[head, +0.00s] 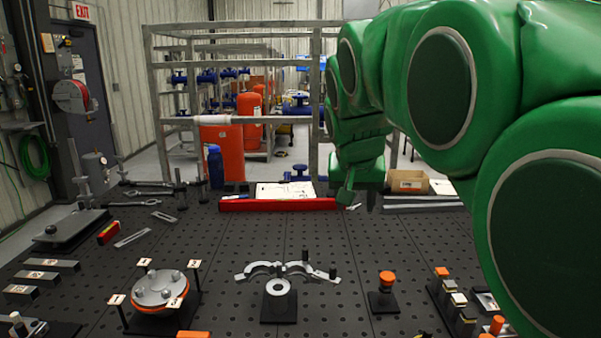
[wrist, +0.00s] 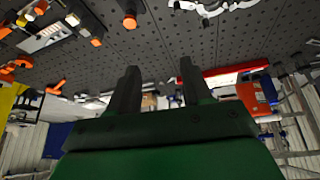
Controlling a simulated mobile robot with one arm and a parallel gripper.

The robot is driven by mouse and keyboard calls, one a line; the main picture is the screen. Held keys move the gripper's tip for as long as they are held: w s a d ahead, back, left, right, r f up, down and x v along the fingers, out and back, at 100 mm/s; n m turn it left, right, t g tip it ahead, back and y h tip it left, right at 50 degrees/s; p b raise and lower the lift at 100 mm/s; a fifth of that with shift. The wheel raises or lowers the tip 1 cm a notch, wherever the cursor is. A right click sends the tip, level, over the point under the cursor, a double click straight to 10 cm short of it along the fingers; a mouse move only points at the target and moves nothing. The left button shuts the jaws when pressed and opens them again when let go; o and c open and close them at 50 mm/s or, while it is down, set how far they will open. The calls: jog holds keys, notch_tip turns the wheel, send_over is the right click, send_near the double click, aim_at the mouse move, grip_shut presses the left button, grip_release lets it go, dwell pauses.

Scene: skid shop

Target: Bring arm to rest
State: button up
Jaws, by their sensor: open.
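My green arm comes in from the right in the head view and reaches over the far part of the black perforated table (head: 230,240). My gripper (head: 358,200) hangs above the back of the table, just right of the red level. In the wrist view my gripper (wrist: 156,85) shows two dark fingers set apart with nothing between them. It is open and empty, and touches nothing that I can see.
A red level (head: 280,205) and white paper (head: 285,190) lie at the back. A flanged disc (head: 158,290), curved clamp halves (head: 285,270) and an orange-topped part (head: 386,280) stand in front. A cardboard box (head: 408,181) is right of my gripper. The table's middle is mostly clear.

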jog(key=s+d, duration=0.4)
jog(key=s+f+g, duration=0.2)
jog(key=s+f, duration=0.5)
jog(key=s, duration=0.3)
jog(key=s+f+n+g+y, duration=0.1)
jog(key=s+f+g, duration=0.1)
jog(key=s+f, duration=0.4)
jog(key=s+f+g, duration=0.3)
jog(key=s+f, duration=0.4)
jog(key=s, duration=0.7)
jog(key=shift+d+f+n, duration=0.2)
jog(key=shift+f+n, duration=0.15)
jog(key=shift+n, duration=0.05)
